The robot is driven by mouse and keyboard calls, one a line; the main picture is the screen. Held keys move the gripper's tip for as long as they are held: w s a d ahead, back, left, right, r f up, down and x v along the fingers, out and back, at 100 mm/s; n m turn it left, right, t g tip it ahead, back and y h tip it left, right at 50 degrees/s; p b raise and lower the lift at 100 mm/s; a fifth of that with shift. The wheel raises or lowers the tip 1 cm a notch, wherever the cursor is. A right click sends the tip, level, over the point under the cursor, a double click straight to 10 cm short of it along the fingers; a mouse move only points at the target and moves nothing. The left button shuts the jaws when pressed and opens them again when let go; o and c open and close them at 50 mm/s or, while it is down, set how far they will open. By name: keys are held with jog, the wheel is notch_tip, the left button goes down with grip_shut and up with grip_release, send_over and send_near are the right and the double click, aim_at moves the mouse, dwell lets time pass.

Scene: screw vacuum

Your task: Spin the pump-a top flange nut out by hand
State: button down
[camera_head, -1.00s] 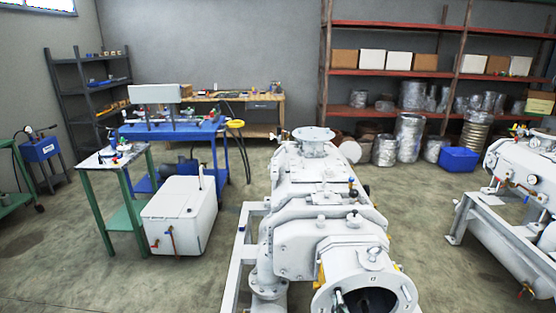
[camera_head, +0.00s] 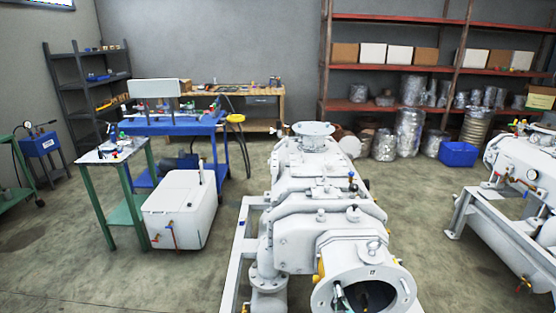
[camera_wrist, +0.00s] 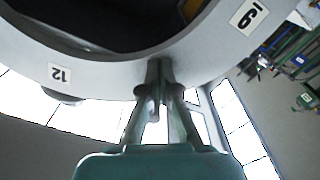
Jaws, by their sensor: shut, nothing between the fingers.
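The grey pump (camera_head: 325,205) stands in the middle of the head view, with its round open flange (camera_head: 407,289) facing me at the bottom edge. A small fitting (camera_head: 373,246) sits above the flange's top. In the wrist view the pale flange ring (camera_wrist: 110,73) arcs across the top, with a "12" label (camera_wrist: 60,74) and a second number label (camera_wrist: 243,17). My gripper (camera_wrist: 160,68) is shut and empty, its fingertips overlapping the ring's edge in the picture; contact cannot be told. A dark rounded part (camera_wrist: 63,97) shows under the "12" label. I cannot make out the top nut clearly.
A white box unit (camera_head: 180,210) and a green-legged table (camera_head: 122,185) stand left of the pump. A second pump (camera_head: 515,185) is at the right. A blue bin (camera_head: 458,154) and shelves lie behind.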

jog(key=shift+d+r, duration=0.35)
jog(key=shift+d, duration=0.15)
dwell(0.3)
jog(key=shift+d+r, duration=0.2)
jog(key=shift+r, duration=0.1)
dwell(0.6)
jog(key=shift+d+f, duration=0.3)
jog(key=shift+s, duration=0.1)
jog(key=s, duration=0.5)
jog(key=shift+s, duration=0.4)
